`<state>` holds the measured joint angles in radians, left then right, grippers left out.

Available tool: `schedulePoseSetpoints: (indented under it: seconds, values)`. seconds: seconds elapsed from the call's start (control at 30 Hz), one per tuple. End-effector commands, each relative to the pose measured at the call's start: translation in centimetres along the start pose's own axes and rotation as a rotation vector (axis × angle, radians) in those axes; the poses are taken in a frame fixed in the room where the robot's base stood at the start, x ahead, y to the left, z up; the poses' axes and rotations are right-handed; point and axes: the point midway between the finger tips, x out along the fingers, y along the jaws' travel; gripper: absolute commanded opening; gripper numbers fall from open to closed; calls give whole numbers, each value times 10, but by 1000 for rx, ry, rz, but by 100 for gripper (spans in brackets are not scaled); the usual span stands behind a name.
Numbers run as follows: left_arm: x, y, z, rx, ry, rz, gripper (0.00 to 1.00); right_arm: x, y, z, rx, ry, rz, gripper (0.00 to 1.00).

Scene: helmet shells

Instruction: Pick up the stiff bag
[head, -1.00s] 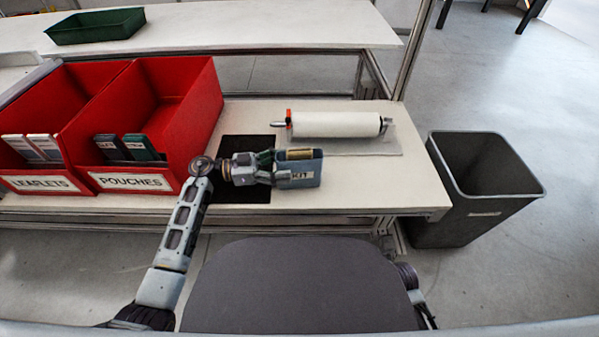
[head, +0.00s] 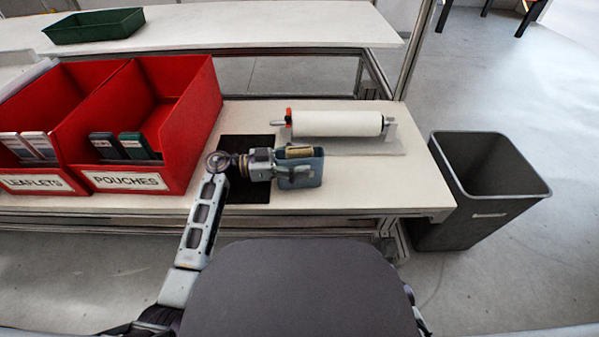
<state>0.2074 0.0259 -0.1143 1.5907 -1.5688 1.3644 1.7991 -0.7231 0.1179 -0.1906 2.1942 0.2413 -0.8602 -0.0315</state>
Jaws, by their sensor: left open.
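The stiff bag (head: 314,168) is a small blue-grey upright pouch with a tan strip along its top edge. It stands on the white table at the right edge of the black mat. My left gripper (head: 292,173) reaches it from the left, its fingers at the bag's left and front face. The gripper is open, and a finger hides most of the bag's front label. I cannot tell whether the fingers touch the bag. My right gripper is not in view.
Red bins labelled leaflets (head: 43,184) and pouches (head: 130,182) stand left of the mat (head: 246,195). A white roll (head: 337,123) lies behind the bag. A grey waste bin (head: 460,225) stands beyond the table's right end. The table (head: 385,190) right of the bag is clear.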

Motion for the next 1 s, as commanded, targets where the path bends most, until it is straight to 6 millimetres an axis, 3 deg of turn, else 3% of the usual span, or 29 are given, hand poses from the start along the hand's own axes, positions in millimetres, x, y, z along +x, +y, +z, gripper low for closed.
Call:
schedulePoseSetpoints:
  seconds: [0.3,0.7,1.0]
  values:
    - [0,0,0,0,0,0,64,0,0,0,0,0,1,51]
    - [0,0,0,0,0,0,15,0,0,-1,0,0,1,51]
    - [0,0,-1,1,1,0,15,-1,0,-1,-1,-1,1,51]
